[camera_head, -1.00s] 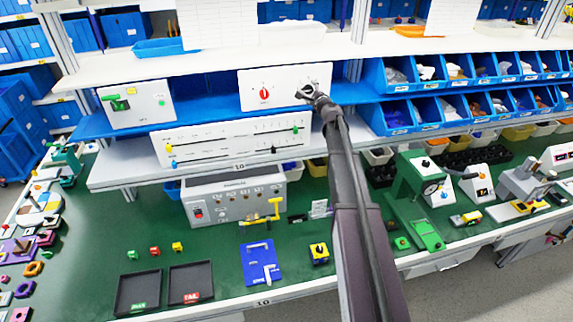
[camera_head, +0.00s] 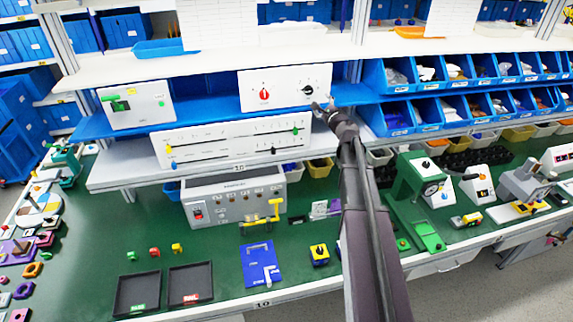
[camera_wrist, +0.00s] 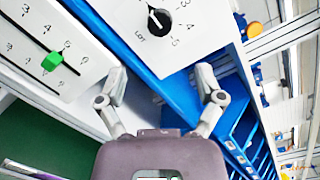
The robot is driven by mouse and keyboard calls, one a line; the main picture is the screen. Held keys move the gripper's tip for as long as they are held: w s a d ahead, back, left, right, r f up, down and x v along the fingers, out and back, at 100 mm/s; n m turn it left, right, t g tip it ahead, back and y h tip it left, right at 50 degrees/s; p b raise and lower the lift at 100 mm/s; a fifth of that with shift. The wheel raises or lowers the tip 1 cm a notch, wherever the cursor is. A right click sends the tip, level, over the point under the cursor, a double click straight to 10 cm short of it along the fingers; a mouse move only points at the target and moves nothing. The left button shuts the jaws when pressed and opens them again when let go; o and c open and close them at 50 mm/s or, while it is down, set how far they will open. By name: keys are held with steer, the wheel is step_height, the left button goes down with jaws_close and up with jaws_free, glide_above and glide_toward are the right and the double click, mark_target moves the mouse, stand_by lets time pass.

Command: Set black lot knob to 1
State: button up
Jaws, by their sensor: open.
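The black lot knob (camera_head: 308,89) is on the right half of a white panel on the blue upper shelf. In the wrist view the round black knob (camera_wrist: 158,22) shows at the top, with a white pointer mark on it and "LOT" printed beside it. The number it points at is too small to read for sure. My gripper (camera_head: 322,104) is just below and right of the knob, apart from it. In the wrist view its two fingers (camera_wrist: 161,73) are spread, with nothing between them.
A red knob (camera_head: 264,95) is on the same panel, left of the black one. Below is a slider panel (camera_head: 232,140) with coloured handles; its green handle (camera_wrist: 52,61) shows near my left finger. Blue bins (camera_head: 398,118) stand to the right.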

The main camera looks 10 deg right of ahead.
steer(key=s+a+f+n+g+y+b, duration=0.2)
steer(key=s+a+f+n+g+b, duration=0.1)
steer(key=s+a+f+n, duration=0.2)
steer(key=s+a+f+n+g+y+b, duration=0.3)
steer(key=s+a+f+n, duration=0.3)
steer(key=a+f, duration=0.4)
steer(key=shift+s+a+n+g+b, duration=0.3)
steer(key=shift+a+n+g+b, duration=0.25)
steer(key=shift+n, duration=0.35)
steer(key=s+a+f+n+g+h+b, duration=0.1)
steer(key=s+a+f+n+g+b, duration=0.15)
steer(key=s+f, duration=0.4)
steer(key=s+a+f+n+g+h+b, duration=0.1)
steer(key=s+a+f+n+g+b, duration=0.1)
steer(key=s+f+n+g+b, duration=0.45)
steer(key=s+d+f+n+g+h+b, duration=0.1)
steer(key=s+f+h, duration=0.3)
steer(key=s+f, duration=0.4)
steer(key=shift+s+d+f+n+g+h+b, duration=0.25)
steer(key=shift+s+d+n+g+h+b, duration=0.3)
steer(key=shift+s, duration=0.35)
